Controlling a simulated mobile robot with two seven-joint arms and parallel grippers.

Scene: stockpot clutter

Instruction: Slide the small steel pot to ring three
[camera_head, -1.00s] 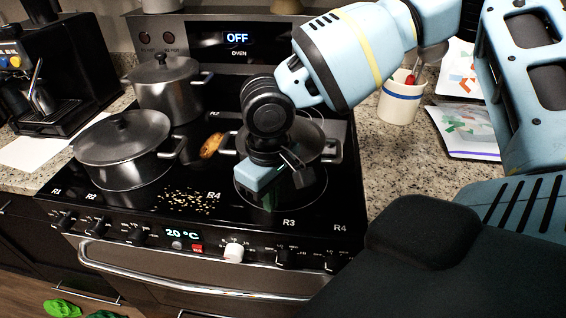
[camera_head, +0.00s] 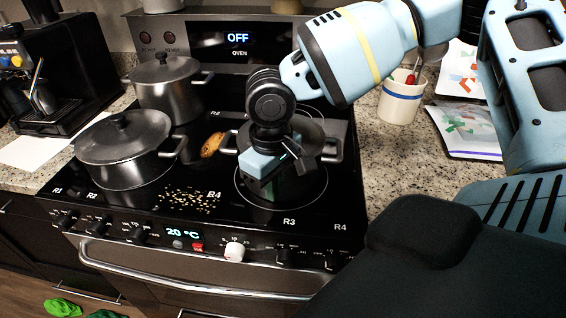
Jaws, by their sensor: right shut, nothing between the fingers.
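The small steel pot (camera_head: 311,141) stands at the right of the black cooktop, behind my right gripper, which hides much of its front. One side handle shows on its right and one on its left. The ring marked R3 (camera_head: 308,201) lies at the front right; the pot appears at its rear part, but how much they overlap is hidden. My right gripper (camera_head: 283,180) points down just in front of the pot, low over the ring, shut and empty. I cannot tell whether it touches the pot. My left gripper is out of view.
A large lidded pot (camera_head: 118,160) and a taller lidded pot (camera_head: 168,97) stand on the left burners. A cookie (camera_head: 212,145) and scattered crumbs (camera_head: 187,200) lie mid-cooktop. A white crock (camera_head: 399,101) stands on the right counter.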

